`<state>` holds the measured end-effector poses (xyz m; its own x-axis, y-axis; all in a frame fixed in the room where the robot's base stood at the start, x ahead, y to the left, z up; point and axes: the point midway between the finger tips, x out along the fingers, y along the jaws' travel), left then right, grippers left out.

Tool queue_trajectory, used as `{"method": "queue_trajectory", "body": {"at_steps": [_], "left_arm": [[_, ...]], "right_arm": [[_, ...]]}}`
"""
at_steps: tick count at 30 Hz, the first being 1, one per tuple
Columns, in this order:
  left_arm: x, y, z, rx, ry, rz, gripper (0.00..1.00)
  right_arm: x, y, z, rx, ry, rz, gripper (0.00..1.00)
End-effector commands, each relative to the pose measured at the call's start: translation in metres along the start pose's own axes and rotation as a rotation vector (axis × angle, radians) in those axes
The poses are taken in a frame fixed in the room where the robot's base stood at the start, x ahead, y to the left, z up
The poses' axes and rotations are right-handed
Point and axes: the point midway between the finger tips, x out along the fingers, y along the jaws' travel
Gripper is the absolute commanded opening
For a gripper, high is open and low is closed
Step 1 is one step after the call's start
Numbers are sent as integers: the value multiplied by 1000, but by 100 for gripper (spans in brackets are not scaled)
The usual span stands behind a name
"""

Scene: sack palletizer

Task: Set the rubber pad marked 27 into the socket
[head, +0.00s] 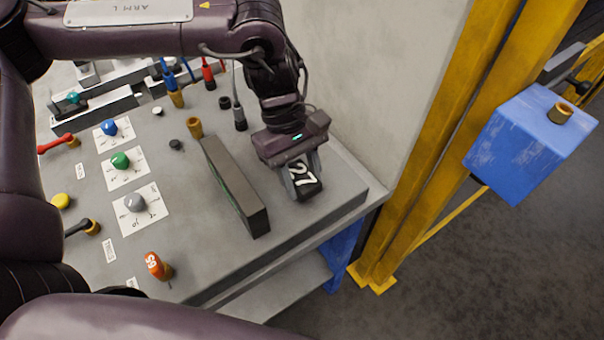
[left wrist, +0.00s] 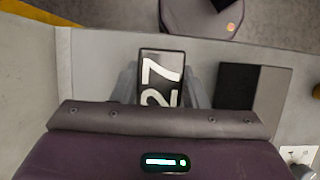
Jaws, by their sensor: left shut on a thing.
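The rubber pad (head: 305,178) is a black block with a large white 27 on its face. My left gripper (head: 300,176) is shut on it above the right end of the grey bench (head: 320,215). In the left wrist view the pad (left wrist: 161,75) sits between the two grey fingers, its number turned sideways. I cannot tell whether the pad touches the bench top. I cannot make out a socket for certain in either view. My right gripper is not in view.
A long grey upright slab (head: 235,185) stands just left of the gripper. An orange knob (head: 154,265) and coloured knobs on white cards stand further left. A yellow post (head: 430,130) and a blue box (head: 530,145) are at the right. The bench's front right corner is clear.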

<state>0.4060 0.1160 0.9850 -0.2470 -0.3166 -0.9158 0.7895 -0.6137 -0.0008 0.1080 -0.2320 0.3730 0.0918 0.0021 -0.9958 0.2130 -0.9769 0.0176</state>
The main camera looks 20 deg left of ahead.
Motion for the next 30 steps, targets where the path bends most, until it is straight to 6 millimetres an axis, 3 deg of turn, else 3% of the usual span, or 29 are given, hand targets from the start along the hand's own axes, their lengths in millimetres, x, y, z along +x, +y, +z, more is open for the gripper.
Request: {"method": "queue_trajectory", "body": {"at_steps": [30], "left_arm": [[10,0,-4,0,0,1,17]], "right_arm": [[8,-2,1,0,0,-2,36]]}}
